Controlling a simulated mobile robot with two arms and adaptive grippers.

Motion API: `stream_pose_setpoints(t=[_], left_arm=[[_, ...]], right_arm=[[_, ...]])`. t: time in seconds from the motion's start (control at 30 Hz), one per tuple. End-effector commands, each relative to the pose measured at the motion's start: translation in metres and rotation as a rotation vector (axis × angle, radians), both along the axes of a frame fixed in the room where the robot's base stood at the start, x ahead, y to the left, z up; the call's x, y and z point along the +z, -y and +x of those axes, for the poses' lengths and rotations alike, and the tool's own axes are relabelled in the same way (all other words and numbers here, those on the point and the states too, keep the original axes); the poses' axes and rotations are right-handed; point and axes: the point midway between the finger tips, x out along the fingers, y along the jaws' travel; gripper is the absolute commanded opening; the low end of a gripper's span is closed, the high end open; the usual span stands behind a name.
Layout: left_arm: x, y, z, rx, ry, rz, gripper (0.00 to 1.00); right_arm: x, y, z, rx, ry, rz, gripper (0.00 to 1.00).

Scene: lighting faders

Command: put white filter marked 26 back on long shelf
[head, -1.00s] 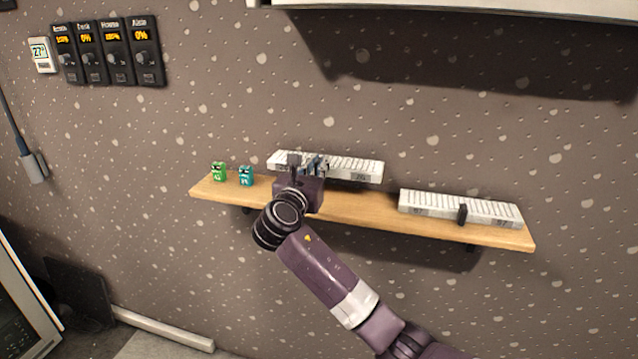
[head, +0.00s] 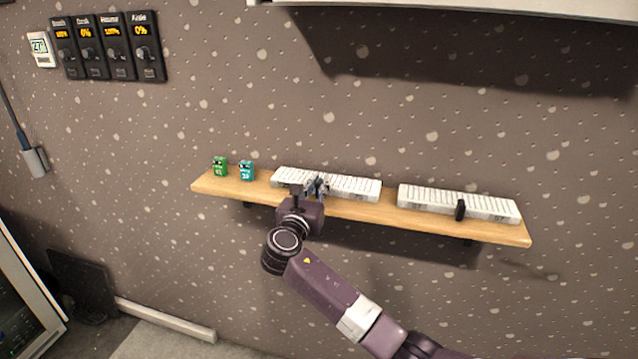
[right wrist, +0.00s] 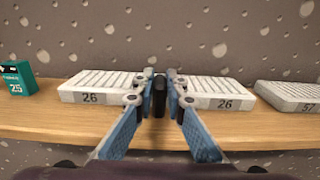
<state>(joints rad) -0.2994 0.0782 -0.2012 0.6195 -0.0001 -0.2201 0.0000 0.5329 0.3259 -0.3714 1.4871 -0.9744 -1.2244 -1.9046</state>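The white filter marked 26 (head: 350,189) is a long ribbed bar with a dark upright handle in its middle. It rests on the long wooden shelf (head: 228,188), left of another white filter. In the right wrist view the filter (right wrist: 97,88) shows 26 at both ends. My right gripper (head: 317,186) is in front of it. In the right wrist view my right gripper's (right wrist: 160,82) fingertips are close on both sides of the handle and look shut on it. My left gripper is not in view.
A second white filter (head: 425,197), marked 57 in the wrist view, lies to the right with a gap between. Small green (head: 220,166) and teal (head: 246,171) blocks stand on the shelf's left part. A white overhang (head: 480,8) is above.

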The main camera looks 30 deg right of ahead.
Motion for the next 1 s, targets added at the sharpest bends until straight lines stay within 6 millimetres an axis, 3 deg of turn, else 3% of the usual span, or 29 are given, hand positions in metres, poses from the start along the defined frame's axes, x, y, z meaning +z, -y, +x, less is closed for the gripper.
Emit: stream_pose_setpoints(t=[0.13,0.47,0.67,1.0], left_arm=[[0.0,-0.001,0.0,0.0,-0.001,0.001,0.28],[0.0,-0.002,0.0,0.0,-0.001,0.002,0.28],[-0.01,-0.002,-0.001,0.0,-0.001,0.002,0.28],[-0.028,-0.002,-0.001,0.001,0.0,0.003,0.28]], right_arm=[[0.0,0.0,0.0,0.0,0.0,0.0,0.28],[0.004,0.0,0.0,0.0,0.002,0.001,0.28],[0.0,-0.022,-0.017,0.004,0.002,0.003,0.28],[0.0,-0.076,-0.063,0.003,0.001,0.003,0.28]])
